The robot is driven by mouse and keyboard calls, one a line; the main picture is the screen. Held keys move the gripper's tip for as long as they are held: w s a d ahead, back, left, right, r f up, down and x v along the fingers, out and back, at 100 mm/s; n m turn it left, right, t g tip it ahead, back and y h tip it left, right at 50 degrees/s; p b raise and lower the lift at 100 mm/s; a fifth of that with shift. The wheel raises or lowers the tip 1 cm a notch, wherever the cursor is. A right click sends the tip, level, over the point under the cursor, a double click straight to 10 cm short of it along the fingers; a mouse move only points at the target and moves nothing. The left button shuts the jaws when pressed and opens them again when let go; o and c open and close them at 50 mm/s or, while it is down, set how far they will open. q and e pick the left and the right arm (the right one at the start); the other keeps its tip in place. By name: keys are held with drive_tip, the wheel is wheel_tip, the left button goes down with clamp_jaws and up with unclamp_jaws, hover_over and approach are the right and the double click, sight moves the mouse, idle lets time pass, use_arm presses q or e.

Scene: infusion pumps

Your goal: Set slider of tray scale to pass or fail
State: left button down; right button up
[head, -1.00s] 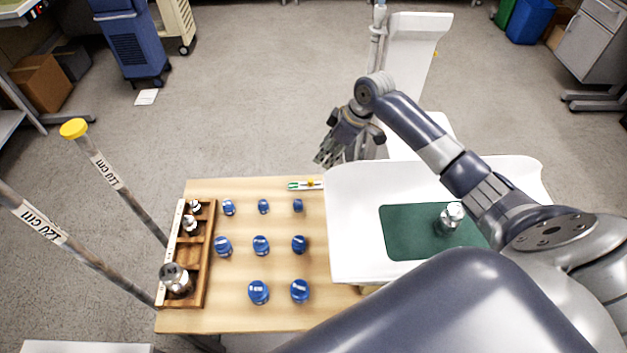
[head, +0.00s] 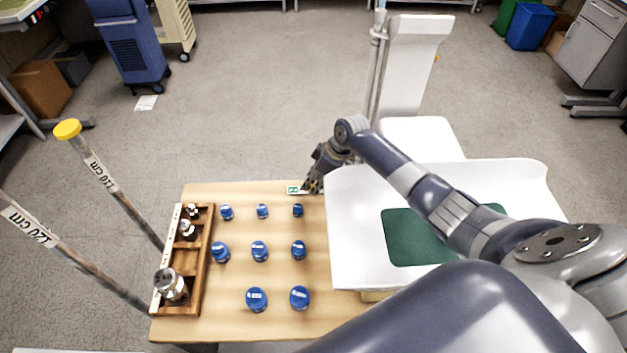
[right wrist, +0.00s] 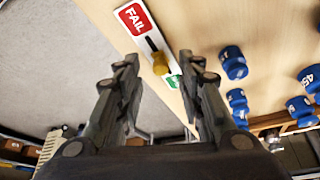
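The slider strip (head: 293,189) is a small white bar at the far edge of the wooden table, beside the scale tray. In the right wrist view its red FAIL end (right wrist: 136,18) and green end (right wrist: 173,82) show. Its yellow knob (right wrist: 160,64) stands between them, with dark slot visible on the FAIL side. My right gripper (head: 310,188) is over the strip and hides part of it in the head view. In the right wrist view the gripper (right wrist: 158,66) is open, with its fingers either side of the knob and a visible gap. My left gripper is not in view.
The white scale tray (head: 350,225) with a green mat (head: 405,240) lies under my right arm. Several blue weights (head: 260,250) stand on the table (head: 230,325). A wooden rack (head: 205,270) with metal weights is at left. Two labelled poles (head: 105,180) stand further left.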

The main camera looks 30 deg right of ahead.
drive_tip(key=shift+w+a+f, duration=0.1)
drive_tip(key=shift+w+f, duration=0.05)
drive_tip(key=shift+f, duration=0.3)
clamp_jaws()
drive_tip(key=a, duration=0.1)
drive_tip(key=w+a, duration=0.1)
drive_tip(key=a, duration=0.1)
drive_tip(key=shift+w+a, duration=0.25)
drive_tip(key=shift+w, duration=0.05)
unclamp_jaws()
drive_tip(key=shift+a, duration=0.1)
